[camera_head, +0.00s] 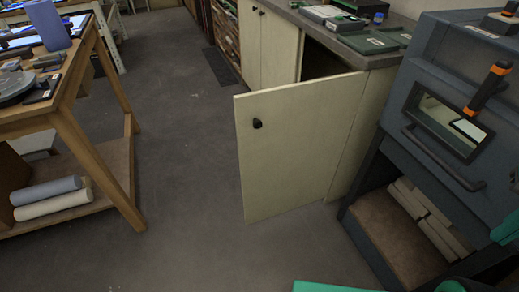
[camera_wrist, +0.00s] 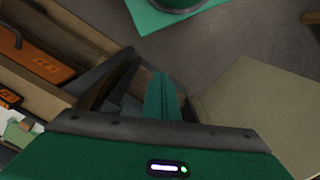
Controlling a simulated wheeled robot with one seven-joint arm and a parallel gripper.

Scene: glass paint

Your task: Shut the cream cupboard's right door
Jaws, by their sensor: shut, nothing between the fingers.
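The cream cupboard (camera_head: 279,48) stands under a grey worktop in the head view. Its right door (camera_head: 300,150) stands wide open, swung out into the floor space, with a small black knob (camera_head: 257,124) near its upper left corner. A dark gap into the cupboard shows above the door. My gripper (camera_wrist: 162,82) is shut and empty in the wrist view, its green fingers together. A pale panel (camera_wrist: 265,115), which looks like the door, lies to the right of the fingers, apart from them. My fingers cannot be made out in the head view.
A blue-grey cabinet (camera_head: 440,75) with a window and bar handle stands close to the right of the door. A wooden table (camera_head: 75,100) with rolls on its lower shelf is at left. Grey floor (camera_head: 180,150) between them is clear.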

